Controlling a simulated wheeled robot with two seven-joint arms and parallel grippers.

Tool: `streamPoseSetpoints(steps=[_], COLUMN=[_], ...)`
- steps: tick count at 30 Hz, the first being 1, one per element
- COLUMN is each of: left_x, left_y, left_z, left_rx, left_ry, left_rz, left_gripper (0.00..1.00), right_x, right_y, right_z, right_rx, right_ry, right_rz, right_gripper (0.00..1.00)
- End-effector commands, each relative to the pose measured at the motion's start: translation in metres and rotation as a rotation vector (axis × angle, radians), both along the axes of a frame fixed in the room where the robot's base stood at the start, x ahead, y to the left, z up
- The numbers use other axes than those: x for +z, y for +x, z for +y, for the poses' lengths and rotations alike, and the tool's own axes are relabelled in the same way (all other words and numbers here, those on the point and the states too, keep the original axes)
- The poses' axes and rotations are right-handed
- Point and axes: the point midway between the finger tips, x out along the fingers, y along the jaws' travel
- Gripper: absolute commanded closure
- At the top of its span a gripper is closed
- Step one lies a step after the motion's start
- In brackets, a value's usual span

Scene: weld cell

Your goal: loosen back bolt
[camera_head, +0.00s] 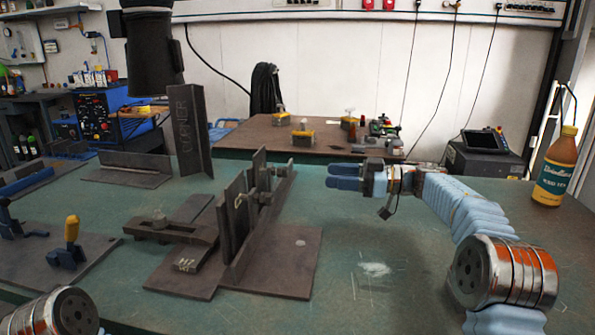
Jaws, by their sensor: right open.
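A dark steel fixture (280,262) with upright plates stands on the green table, in the middle of the view. A small bolt (280,170) sits at the back of its upright plates, and another bolt (265,198) sits nearer to me. My right gripper (333,177) is to the right of the back bolt, apart from it, with its blue fingers pointing left toward the fixture. It is open, with nothing seen between the fingers. Only a joint of my left arm shows at the bottom left; its gripper is out of view.
A tall angle piece (190,130) stands behind the fixture. A slotted clamp bar (170,230) lies to its left, and a yellow-handled clamp (72,230) stands farther left. An orange bottle (555,170) stands at the right. The green table (390,285) is clear right of the fixture.

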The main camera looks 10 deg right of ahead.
Motion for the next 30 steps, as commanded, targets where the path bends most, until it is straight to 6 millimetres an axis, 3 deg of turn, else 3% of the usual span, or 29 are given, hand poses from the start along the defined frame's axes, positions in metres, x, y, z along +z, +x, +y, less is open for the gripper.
streamPoseSetpoints(steps=[6, 12, 18, 26, 30], left_x=[0.003, 0.006, 0.006, 0.006, 0.006], left_y=[0.000, 0.000, 0.000, 0.000, 0.000], left_z=[0.000, 0.000, 0.000, 0.000, 0.000], left_rx=[-0.001, -0.001, -0.002, -0.002, -0.002], left_ry=[0.000, -0.001, -0.001, -0.001, -0.001], left_rz=[0.000, -0.001, -0.001, -0.001, -0.001], left_gripper=[0.57, 0.57, 0.57, 0.57, 0.57], right_x=[0.000, 0.000, 0.000, 0.000, 0.000], right_y=[0.016, 0.027, 0.032, 0.033, 0.033], right_z=[0.051, 0.085, 0.100, 0.101, 0.101], right_rx=[0.004, 0.002, 0.000, 0.000, 0.000], right_ry=[0.000, 0.000, 0.000, 0.001, 0.000], right_rz=[0.000, 0.000, 0.000, 0.000, 0.000], right_gripper=[0.46, 0.46, 0.46, 0.46, 0.64])
